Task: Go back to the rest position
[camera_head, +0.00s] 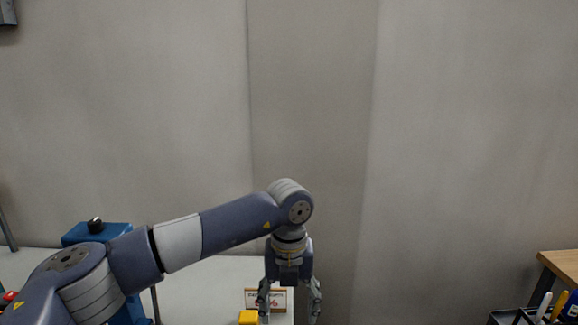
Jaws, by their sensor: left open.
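My left arm comes in from the lower left and bends down at its wrist near the middle of the view. My left gripper (289,306) points straight down and is open, with its two fingers apart. Nothing shows held between the fingers. A small sign (277,293) with a brown frame stands behind the fingers, partly hidden by them. A yellow object (248,317) is just left of the gripper, cut off by the bottom edge. My right gripper is not in view.
A white table (222,282) lies under my left arm. A blue device (95,232) stands behind the arm at left. At lower right are a wooden table (558,263) and a dark bin (509,316) with several items. A bare grey wall (440,130) fills the back.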

